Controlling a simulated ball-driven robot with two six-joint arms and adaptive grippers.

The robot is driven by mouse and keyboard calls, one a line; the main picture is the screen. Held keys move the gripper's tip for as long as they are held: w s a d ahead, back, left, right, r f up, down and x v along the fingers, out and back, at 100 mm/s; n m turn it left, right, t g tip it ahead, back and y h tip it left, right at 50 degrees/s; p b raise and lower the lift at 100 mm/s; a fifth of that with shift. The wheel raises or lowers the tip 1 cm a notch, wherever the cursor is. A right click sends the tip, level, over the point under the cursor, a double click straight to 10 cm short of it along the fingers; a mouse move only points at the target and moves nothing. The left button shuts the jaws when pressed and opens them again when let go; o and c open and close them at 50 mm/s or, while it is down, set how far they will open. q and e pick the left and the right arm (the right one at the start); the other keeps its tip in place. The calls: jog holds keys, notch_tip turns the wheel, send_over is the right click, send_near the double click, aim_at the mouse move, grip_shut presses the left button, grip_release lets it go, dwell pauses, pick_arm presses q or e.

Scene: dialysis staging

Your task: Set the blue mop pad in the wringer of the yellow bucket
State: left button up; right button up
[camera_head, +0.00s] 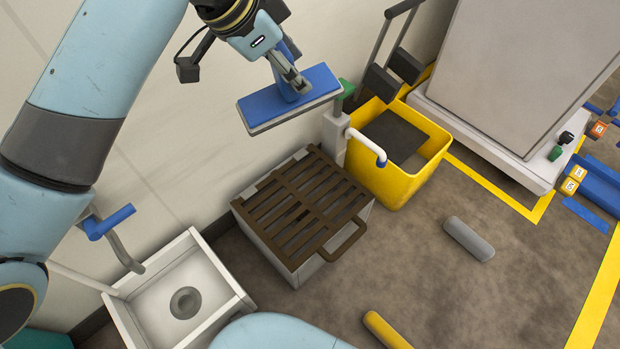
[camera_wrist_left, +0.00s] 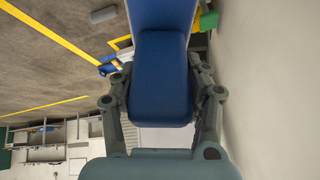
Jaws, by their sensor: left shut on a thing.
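The blue mop pad (camera_head: 318,82) is a flat blue slab with a pale underside, held in the air above the slatted box and to the left of the bucket. My left gripper (camera_head: 296,84) is shut on the pad's raised blue block, which shows between the fingers in the left wrist view (camera_wrist_left: 161,85). The yellow bucket (camera_head: 385,188) stands on the floor to the right and below the pad. A dark grey wringer (camera_head: 395,137) sits in its opening, with dark parts rising behind it. My right gripper is not in view.
A white post with a bent spout (camera_head: 365,143) and green top stands between the slatted box (camera_head: 300,205) and the bucket. A sink (camera_head: 185,295) is at lower left. A grey cylinder (camera_head: 469,239) and a yellow one (camera_head: 386,330) lie on the floor. A white cabinet (camera_head: 520,70) stands right.

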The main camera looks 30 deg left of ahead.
pick_arm(q)
jog(key=w+f+n+b, duration=0.1)
jog(key=f+b, duration=0.5)
jog(key=f, duration=0.8)
jog(key=w+a+f+n+g+b, duration=0.1)
jog(key=w+f+b, duration=0.2)
jog(key=f+b, duration=0.4)
jog(key=w+f+n+y+b, duration=0.1)
jog(key=f+b, duration=0.5)
jog(key=f, duration=1.6)
jog(key=shift+w+a+n+g, duration=0.25)
jog(key=shift+w+n+g, duration=0.2)
jog(key=shift+w, duration=0.45)
jog(key=shift+f+b, duration=0.2)
jog(key=shift+b, duration=0.15)
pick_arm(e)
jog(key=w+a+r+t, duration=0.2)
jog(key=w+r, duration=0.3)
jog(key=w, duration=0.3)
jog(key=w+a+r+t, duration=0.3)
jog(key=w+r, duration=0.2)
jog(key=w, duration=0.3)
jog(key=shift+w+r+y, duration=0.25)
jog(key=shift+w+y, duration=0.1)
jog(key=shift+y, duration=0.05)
pick_arm(q)
jog(key=o, duration=1.2)
